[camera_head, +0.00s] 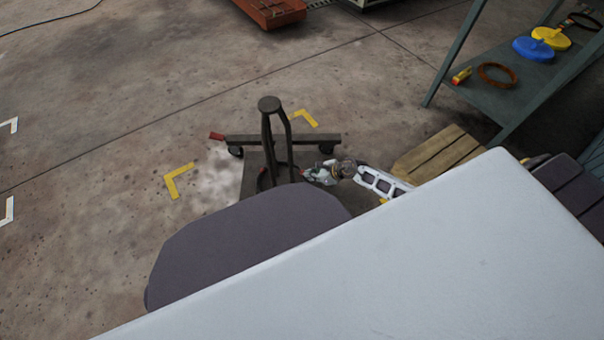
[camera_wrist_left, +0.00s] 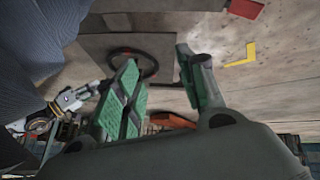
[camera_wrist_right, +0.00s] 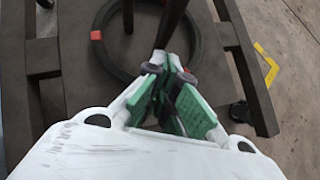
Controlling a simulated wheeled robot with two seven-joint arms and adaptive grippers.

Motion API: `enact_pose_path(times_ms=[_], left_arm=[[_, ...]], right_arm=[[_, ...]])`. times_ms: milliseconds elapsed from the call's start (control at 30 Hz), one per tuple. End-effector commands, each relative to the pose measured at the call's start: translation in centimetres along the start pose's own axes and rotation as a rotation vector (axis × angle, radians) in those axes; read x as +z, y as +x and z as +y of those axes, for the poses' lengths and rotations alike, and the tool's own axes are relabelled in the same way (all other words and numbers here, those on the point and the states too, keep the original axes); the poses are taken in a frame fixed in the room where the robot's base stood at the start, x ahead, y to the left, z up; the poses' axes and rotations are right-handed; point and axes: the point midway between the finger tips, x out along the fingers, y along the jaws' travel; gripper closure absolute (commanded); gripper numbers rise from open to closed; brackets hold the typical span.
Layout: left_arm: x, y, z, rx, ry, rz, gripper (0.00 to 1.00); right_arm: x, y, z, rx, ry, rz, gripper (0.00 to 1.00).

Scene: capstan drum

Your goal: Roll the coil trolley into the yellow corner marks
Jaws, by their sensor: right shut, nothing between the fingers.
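The coil trolley (camera_head: 252,182) is a dark low frame on casters with an upright dark post. A black coil ring (camera_wrist_right: 92,45) with a red patch lies around its post on the deck. Two yellow corner marks show on the floor, one left of the trolley (camera_head: 178,181) and one behind it (camera_head: 304,119). The trolley's near side is hidden in the head view. My right gripper (camera_head: 318,176) is shut and empty, close beside the post; its fingertips (camera_wrist_right: 168,72) are over the deck. My left gripper (camera_wrist_left: 160,82) has its fingers apart, with nothing seen between them.
A shelf (camera_head: 503,92) with blue and yellow discs and an orange ring stands at the right. A wooden pallet (camera_head: 437,153) lies right of the trolley. White floor marks (camera_head: 9,212) are at far left.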

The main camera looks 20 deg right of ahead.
Motion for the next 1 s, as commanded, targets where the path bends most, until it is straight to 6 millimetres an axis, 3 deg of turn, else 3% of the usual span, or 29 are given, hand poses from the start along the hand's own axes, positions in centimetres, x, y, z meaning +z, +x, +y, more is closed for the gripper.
enact_pose_path(times_ms=[333,1000], left_arm=[[1.1,1.9,-0.2,0.014,-0.022,0.040,0.60],[1.2,2.1,-0.2,0.016,-0.026,0.047,0.60]], right_arm=[[2.3,2.7,0.0,0.000,0.000,-0.001,1.00],[3.2,3.3,-0.1,-0.001,0.000,-0.001,1.00]])
